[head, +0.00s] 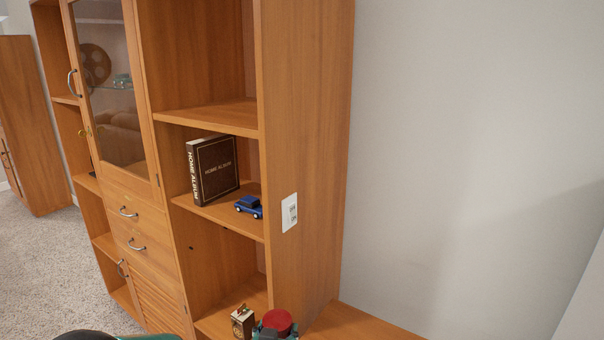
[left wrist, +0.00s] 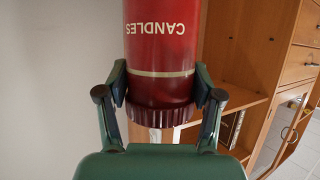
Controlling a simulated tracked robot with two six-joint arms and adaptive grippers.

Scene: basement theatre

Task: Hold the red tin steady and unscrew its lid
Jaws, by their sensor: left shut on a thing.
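The red tin shows in the left wrist view (left wrist: 160,45), its word CANDLES upside down in the picture. Its dark red ribbed lid (left wrist: 160,115) is at the lower end there. My left gripper (left wrist: 163,88) is shut on the tin, one finger on each side near the lid end. In the head view, a round red end of the tin (head: 277,320) shows at the bottom edge, with my left gripper (head: 272,332) against it; the rest is cut off. My right gripper is not in view.
A wooden cabinet (head: 305,140) stands behind, with a brown album (head: 216,170) and blue toy car (head: 249,206) on one shelf. A small box (head: 243,321) is left of the tin. A bare wall (head: 460,150) fills the right.

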